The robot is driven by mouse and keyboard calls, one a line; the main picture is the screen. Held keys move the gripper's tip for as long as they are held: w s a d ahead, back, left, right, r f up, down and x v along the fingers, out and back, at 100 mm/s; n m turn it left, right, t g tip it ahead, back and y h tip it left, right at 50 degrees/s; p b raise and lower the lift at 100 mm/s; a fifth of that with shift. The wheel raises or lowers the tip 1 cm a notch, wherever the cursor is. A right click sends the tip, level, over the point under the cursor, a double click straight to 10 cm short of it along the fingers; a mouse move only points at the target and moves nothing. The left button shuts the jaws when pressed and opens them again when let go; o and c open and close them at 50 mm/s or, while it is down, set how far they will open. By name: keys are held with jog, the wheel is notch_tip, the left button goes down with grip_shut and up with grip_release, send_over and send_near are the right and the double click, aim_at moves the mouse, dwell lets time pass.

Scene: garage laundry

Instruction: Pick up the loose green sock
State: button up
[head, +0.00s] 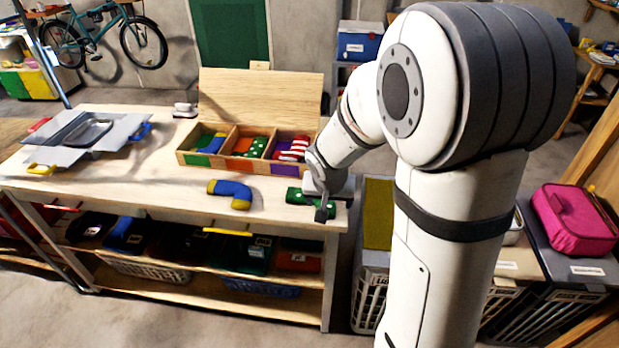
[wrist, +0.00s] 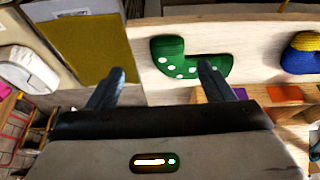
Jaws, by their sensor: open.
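The loose green sock with white dots (head: 296,197) lies on the wooden table's top near its front right corner. My gripper (head: 325,205) is open and empty, at the sock's right end in the head view. In the wrist view my gripper (wrist: 160,85) has its fingers spread, the right fingertip overlapping the sock's lower edge. I cannot tell whether it touches. My gripper hides part of the sock in the head view.
A blue and yellow sock (head: 231,192) lies left of the green one. A three-compartment wooden box (head: 215,161) with folded socks stands behind. Hampers (head: 375,262) stand right of the table (head: 150,190).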

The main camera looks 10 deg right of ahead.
jog(key=x, duration=0.3)
jog(key=w+x, duration=0.1)
jog(key=x, duration=0.5)
jog(key=shift+w+a+r+b, duration=0.15)
jog(key=shift+w+a+b, duration=0.15)
jog(key=shift+b, duration=0.05)
jog(key=c, duration=1.1)
